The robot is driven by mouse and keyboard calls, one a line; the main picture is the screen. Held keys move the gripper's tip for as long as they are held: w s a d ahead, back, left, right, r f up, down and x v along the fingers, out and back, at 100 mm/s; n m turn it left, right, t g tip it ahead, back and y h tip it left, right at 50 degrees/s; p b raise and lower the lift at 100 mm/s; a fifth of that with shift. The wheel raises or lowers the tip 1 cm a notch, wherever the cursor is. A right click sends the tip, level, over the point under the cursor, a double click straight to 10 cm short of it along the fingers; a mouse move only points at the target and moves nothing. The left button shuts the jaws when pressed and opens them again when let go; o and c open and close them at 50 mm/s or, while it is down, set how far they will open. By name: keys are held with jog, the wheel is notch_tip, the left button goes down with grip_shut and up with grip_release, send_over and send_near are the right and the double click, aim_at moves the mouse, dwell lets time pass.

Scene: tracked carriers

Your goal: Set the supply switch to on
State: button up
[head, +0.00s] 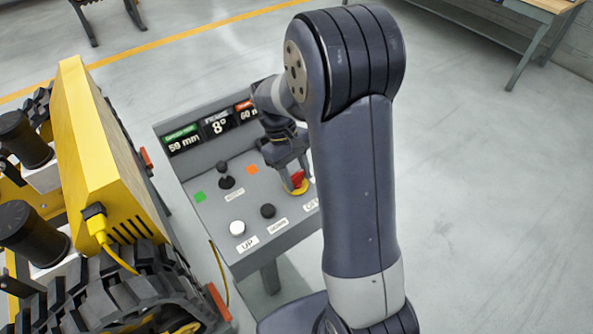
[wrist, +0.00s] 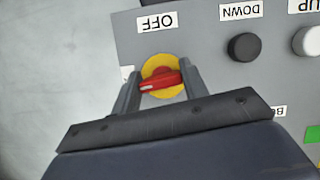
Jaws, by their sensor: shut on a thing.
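The supply switch is a red handle (wrist: 160,82) on a round yellow plate (wrist: 150,66). In the wrist view the handle lies nearly crosswise, slightly tilted, its white-marked end to the left. An OFF label (wrist: 157,22) is above it, upside down. A white label (wrist: 127,72) at its left is mostly hidden by a finger. In the head view the red handle (head: 297,177) shows under my gripper (head: 296,180). In the wrist view my gripper (wrist: 161,84) has a finger at each end of the handle and is shut on it.
The grey control panel (head: 206,172) carries a black knob (head: 268,211), a white knob (head: 237,228), a small joystick (head: 226,181) and displays (head: 216,125). A yellow tracked carrier (head: 105,150) stands close on the left.

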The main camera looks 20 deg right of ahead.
jog(key=shift+m, duration=0.6)
jog(key=shift+y, duration=0.3)
jog(key=o, duration=1)
jog(key=v, duration=1)
jog(key=shift+w+r, duration=0.15)
jog(key=shift+r, duration=0.2)
jog(key=shift+f, duration=0.1)
jog(key=x, duration=1)
jog(key=shift+f, duration=0.3)
